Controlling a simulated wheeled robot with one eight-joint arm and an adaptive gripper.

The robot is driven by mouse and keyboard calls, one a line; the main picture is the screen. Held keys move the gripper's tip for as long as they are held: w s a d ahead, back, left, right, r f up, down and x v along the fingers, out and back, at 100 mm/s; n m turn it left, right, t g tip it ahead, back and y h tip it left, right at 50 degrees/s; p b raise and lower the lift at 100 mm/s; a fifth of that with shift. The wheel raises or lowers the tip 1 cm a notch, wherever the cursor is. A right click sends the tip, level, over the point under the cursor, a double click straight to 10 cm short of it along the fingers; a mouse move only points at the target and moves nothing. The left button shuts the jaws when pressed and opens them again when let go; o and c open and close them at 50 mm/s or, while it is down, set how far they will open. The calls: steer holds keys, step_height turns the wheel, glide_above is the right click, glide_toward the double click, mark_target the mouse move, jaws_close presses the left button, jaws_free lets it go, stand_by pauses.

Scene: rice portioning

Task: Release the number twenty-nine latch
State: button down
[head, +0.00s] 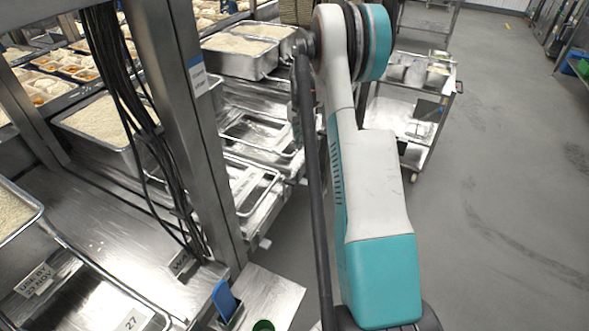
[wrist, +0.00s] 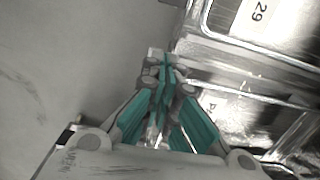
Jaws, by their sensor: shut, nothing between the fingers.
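My gripper (wrist: 163,62) shows in the wrist view with its teal fingers together and nothing between them. A white label reading 29 (wrist: 259,14) is on a metal tray or drawer (wrist: 225,47) at the upper right of that view. The fingertips are just left of this metal edge; I cannot tell whether they touch it. I cannot make out the latch itself clearly. In the head view my arm covers the middle, and my gripper and the number 29 label do not show.
In the head view, a steel post (head: 180,110) with hanging black cables (head: 125,90) stands left of my arm. Rice pans (head: 240,52) and open metal racks (head: 255,135) lie behind it. A trolley (head: 420,110) stands beyond my arm. The grey floor (head: 500,200) at right is clear.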

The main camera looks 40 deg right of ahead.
steer(key=shift+d+f, duration=0.2)
steer(key=shift+f, duration=0.05)
steer(key=s+a+f+b, duration=0.1)
steer(key=a+f+b, duration=0.3)
steer(key=f, duration=0.6)
steer(key=shift+s+f, duration=0.35)
steer(key=shift+s, duration=0.05)
steer(key=shift+a, duration=0.2)
